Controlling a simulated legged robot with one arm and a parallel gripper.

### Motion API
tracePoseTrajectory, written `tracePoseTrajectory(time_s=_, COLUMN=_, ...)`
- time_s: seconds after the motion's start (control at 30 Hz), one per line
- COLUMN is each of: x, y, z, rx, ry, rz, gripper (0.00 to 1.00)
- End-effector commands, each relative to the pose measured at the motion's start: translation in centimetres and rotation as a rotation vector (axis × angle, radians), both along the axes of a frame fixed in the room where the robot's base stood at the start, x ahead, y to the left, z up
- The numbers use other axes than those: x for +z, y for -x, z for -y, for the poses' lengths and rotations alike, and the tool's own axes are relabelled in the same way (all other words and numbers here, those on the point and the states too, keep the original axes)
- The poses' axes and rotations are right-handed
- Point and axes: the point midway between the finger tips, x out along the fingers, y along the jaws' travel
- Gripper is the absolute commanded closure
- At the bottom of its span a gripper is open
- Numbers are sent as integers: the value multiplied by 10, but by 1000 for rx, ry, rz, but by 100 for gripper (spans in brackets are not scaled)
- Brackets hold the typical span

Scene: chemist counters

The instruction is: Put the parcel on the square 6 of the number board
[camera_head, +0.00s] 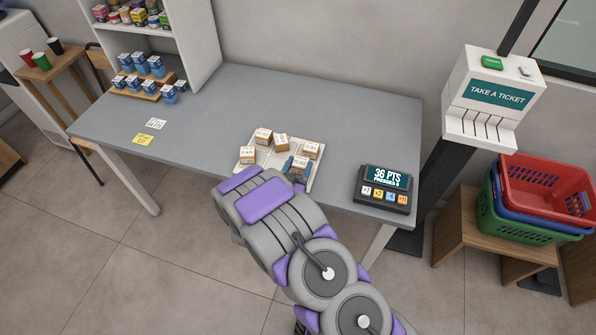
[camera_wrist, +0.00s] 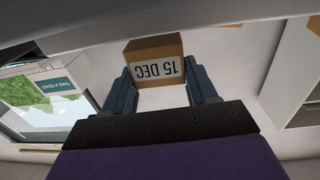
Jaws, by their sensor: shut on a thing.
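A small brown cardboard parcel with a white label (camera_head: 299,167) is between the fingers of my gripper (camera_head: 294,166), at the near right part of the white number board (camera_head: 265,157). In the wrist view the parcel (camera_wrist: 153,49) fills the gap between the blue-grey fingers of my gripper (camera_wrist: 160,88). Its label reads "15 DEC", upside down in the picture. My gripper is shut on it. I cannot tell whether its underside touches the board. The square numbers are too small to read, and my arm hides part of the board's near edge.
Other parcels stand on the board: one at the left (camera_head: 247,155), two at the back and one at the right (camera_head: 311,150). A dark score device (camera_head: 385,188) reading "36 PTS" stands to the right.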

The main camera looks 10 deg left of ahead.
Motion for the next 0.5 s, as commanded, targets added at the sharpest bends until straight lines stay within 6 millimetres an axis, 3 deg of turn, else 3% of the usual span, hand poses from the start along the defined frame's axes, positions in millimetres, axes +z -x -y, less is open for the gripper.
tracePoseTrajectory(time_s=0.1, x=-18, y=0, z=0, rx=1, ry=1, rz=0, gripper=75)
tracePoseTrajectory(time_s=0.43, x=-19, y=0, z=0, rx=0, ry=-1, rz=1, gripper=75)
tracePoseTrajectory(time_s=0.47, x=-20, y=0, z=0, rx=0, ry=-1, rz=1, gripper=42)
tracePoseTrajectory(time_s=0.5, x=-19, y=0, z=0, rx=0, ry=-1, rz=1, gripper=38)
